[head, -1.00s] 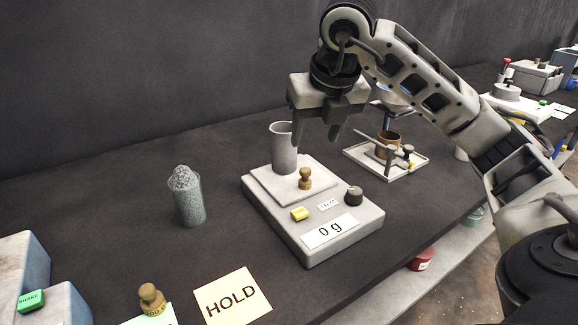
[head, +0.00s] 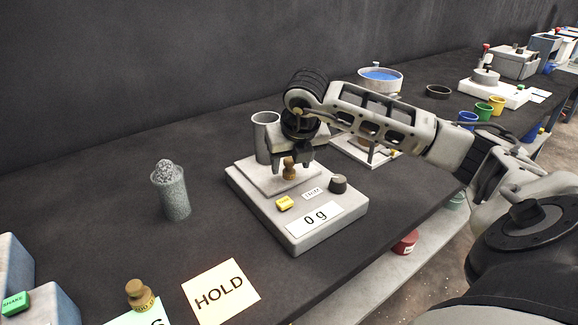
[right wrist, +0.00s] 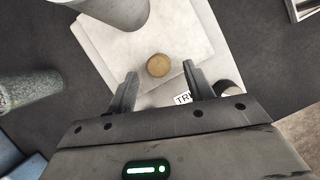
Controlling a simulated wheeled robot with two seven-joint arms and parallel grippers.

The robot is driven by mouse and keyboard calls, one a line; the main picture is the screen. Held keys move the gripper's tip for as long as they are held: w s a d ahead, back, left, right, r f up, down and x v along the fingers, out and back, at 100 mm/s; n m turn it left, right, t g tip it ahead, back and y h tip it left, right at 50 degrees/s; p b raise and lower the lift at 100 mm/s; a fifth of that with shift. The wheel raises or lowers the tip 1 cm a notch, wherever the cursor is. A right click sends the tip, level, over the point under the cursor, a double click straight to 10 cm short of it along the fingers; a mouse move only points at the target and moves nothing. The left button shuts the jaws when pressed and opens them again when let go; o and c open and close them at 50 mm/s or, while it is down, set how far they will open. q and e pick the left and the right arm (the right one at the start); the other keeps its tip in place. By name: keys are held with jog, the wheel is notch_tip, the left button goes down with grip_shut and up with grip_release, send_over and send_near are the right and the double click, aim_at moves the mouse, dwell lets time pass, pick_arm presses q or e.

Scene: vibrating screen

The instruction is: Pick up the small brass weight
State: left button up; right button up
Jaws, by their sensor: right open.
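The small brass weight (head: 289,170) stands upright on the pale plate of the scale (head: 300,232), whose display reads 0 g. My right gripper (head: 291,160) is open and low over the scale, its fingers pointing down on either side of the weight's top. In the right wrist view the round top of the weight (right wrist: 158,66) lies between the fingertips (right wrist: 160,74), with a gap on both sides. I cannot tell whether a finger touches it. Another brass weight (head: 140,294) stands on a card at the lower left. My left gripper is not in view.
A grey cylinder (head: 264,138) stands on the scale plate close behind the gripper. A knob (head: 338,184) and yellow button (head: 284,203) are in front. A granule-filled beaker (head: 171,195) stands to the left, a HOLD card (head: 221,291) in front.

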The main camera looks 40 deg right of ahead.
jog(key=shift+x, duration=1)
grip_shut()
